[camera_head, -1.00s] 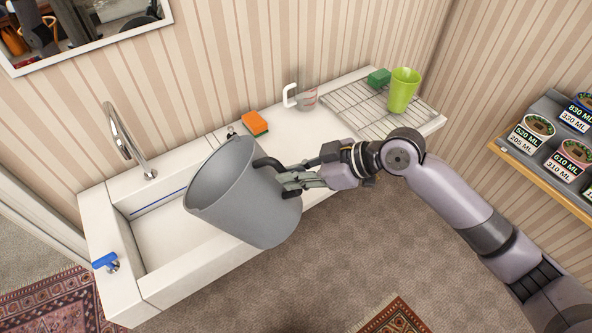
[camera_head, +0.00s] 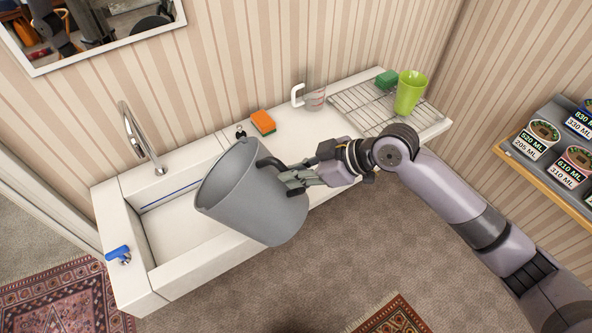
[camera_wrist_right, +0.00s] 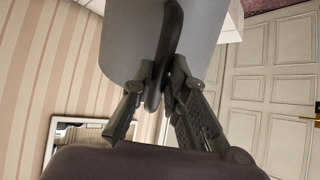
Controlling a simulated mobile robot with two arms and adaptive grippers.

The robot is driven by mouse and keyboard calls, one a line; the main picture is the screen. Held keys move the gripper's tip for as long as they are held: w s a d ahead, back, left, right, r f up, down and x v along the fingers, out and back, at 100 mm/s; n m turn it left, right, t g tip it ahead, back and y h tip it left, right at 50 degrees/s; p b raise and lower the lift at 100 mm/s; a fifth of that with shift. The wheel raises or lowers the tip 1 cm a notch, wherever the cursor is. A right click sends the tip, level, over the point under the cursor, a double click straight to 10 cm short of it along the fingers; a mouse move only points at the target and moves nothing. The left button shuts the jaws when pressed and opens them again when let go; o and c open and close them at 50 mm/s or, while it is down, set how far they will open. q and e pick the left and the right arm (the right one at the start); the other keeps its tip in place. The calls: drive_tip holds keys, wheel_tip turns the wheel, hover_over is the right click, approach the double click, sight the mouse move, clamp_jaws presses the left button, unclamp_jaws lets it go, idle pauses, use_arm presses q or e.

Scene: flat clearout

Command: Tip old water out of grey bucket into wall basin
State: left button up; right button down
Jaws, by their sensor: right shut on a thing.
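The grey bucket (camera_head: 255,198) is held tilted, its mouth leaning left over the right part of the white wall basin (camera_head: 175,235). Its base sticks out past the basin's front edge. My right gripper (camera_head: 285,178) is shut on the bucket's dark side handle. In the right wrist view the fingers (camera_wrist_right: 158,88) close on that handle, against the grey bucket wall (camera_wrist_right: 120,45). The inside of the bucket is barely visible, and I cannot see any water in it or pouring from it. My left gripper is not in view.
A curved tap (camera_head: 140,140) stands behind the basin, and a blue-handled valve (camera_head: 118,254) sits at its left end.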

sight(282, 164)
drive_tip(key=shift+a+r, duration=0.1)
drive_tip(key=shift+r, duration=0.15)
drive_tip(key=shift+w+a+r+h+p, duration=0.2)
drive_tip(key=shift+a+r+h+p, duration=0.15)
drive_tip(key=shift+a, duration=0.2)
drive_tip(key=shift+w+a+h, duration=0.1)
drive_tip(key=shift+a+h, duration=0.15)
drive_tip(key=shift+a, duration=0.15)
drive_tip(key=shift+d, duration=0.1)
drive_tip(key=shift+r, duration=0.1)
drive_tip(key=shift+w+a+r, duration=0.1)
drive_tip(key=shift+a+r, duration=0.05)
drive_tip(key=shift+a, duration=0.45)
drive_tip(key=shift+w+a+r+g+h, duration=0.1)
drive_tip(key=shift+w+a+g+h, duration=0.15)
drive_tip(key=shift+a+h, duration=0.35)
drive_tip(key=shift+w+a+g+h, duration=0.15)
drive_tip(key=shift+a+h, duration=0.2)
drive_tip(key=shift+a, duration=0.25)
drive_tip(key=shift+w+a+g+h, duration=0.1)
drive_tip(key=shift+a+h, duration=0.25)
drive_tip(key=shift+a, duration=0.25)
